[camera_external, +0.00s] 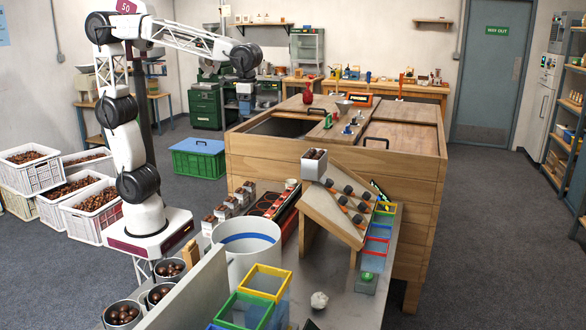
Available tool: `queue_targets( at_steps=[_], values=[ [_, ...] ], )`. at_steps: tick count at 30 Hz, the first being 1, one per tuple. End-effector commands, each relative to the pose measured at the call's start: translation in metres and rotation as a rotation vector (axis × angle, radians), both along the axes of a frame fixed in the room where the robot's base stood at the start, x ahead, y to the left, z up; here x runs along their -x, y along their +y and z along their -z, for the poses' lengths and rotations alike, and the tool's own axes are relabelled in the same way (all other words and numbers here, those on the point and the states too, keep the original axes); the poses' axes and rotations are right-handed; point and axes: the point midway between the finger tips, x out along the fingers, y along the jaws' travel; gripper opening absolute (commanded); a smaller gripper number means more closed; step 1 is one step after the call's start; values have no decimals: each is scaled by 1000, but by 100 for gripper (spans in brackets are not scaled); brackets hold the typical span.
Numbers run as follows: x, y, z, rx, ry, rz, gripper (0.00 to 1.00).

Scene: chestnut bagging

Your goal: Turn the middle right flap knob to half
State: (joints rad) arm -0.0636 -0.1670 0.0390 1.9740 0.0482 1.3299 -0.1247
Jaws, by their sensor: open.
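A sloped wooden board (322,207) stands on the bench at centre right. It carries several small dark round knobs with orange parts beside them. A knob on its right side, about midway down (362,207), looks like the middle right flap knob; its setting is too small to read. My gripper (245,108) hangs at the end of my raised arm, pointing down, far to the upper left of the board and well apart from it. It is open, and I see nothing held in it; its fingers are small and unclear against the green machine behind.
A small box of chestnuts (314,166) sits at the board's top. Coloured open frames (378,231) line its lower right edge. A white bucket (246,262) stands left of it. A large wooden cabinet (400,182) rises behind. A green crate (198,158) is on the floor.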

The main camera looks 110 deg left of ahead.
Motion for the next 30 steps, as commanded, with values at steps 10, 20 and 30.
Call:
queue_targets(
  at_steps=[10, 20, 30],
  values=[
    [-79, 21, -4, -13, 74, -61, 61],
    [-151, 44, 1, -29, 146, -119, 61],
    [-223, 69, 16, -46, 216, -177, 61]
  ],
)
